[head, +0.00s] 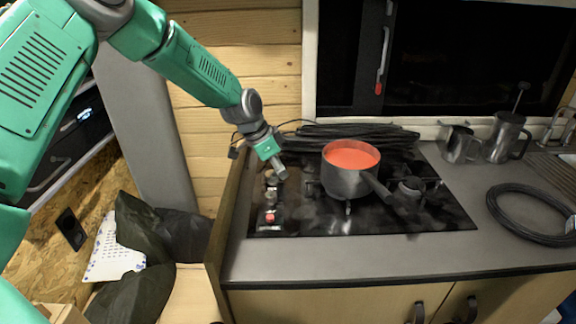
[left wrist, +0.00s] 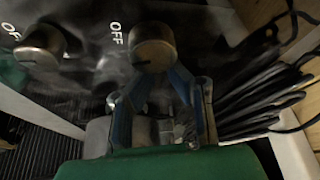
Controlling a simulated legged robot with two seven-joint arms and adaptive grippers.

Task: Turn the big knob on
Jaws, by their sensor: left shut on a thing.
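The stove's control strip on the left of the black hob carries knobs. In the left wrist view one round metal knob (left wrist: 152,47) sits beside an OFF mark, straight in front of my left gripper (left wrist: 158,80). The blue fingers are shut on this knob. A second knob (left wrist: 40,47) with its own OFF mark stands to the left. I cannot tell surely which knob is the bigger one. In the head view my left gripper (head: 281,171) reaches down to the far end of the strip and partly hides the knob there. My right gripper is out of view.
A dark pot (head: 350,170) with red content stands on the hob (head: 425,215), close to the gripper's right. Black cables (head: 350,135) lie behind it. A red button (head: 270,217) sits at the strip's near end. A wooden panel (head: 232,200) edges the counter.

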